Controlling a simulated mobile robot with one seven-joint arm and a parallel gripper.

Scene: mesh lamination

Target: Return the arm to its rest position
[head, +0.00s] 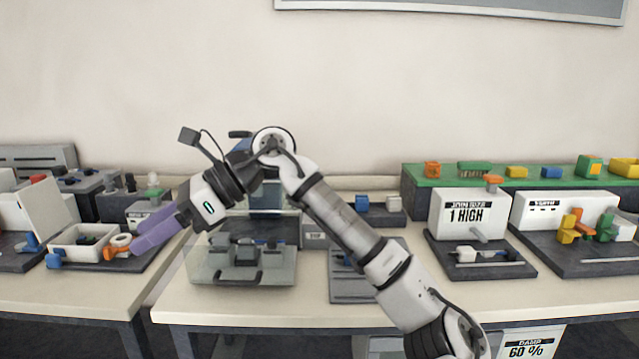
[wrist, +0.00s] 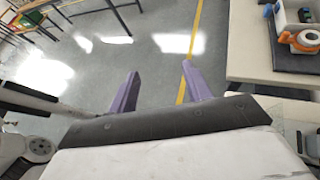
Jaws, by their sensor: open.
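My gripper (head: 143,238) has purple fingers and shows at the left in the head view, pointing down and to the left at the end of my bent arm. It appears close to a white tray in that view; the distance in depth is hard to judge. In the wrist view my gripper (wrist: 158,92) shows its two fingers spread apart, with nothing between them. Beyond the fingers is the grey floor (wrist: 110,70), and no object is held.
Two benches stand in front of me, with a gap between them. The white tray (head: 62,250) lies on the left bench (head: 60,292). A clear-topped fixture (head: 215,270) sits on the right bench (head: 440,308). A "1 HIGH" station (head: 455,213) and a green shelf (head: 450,182) stand further right.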

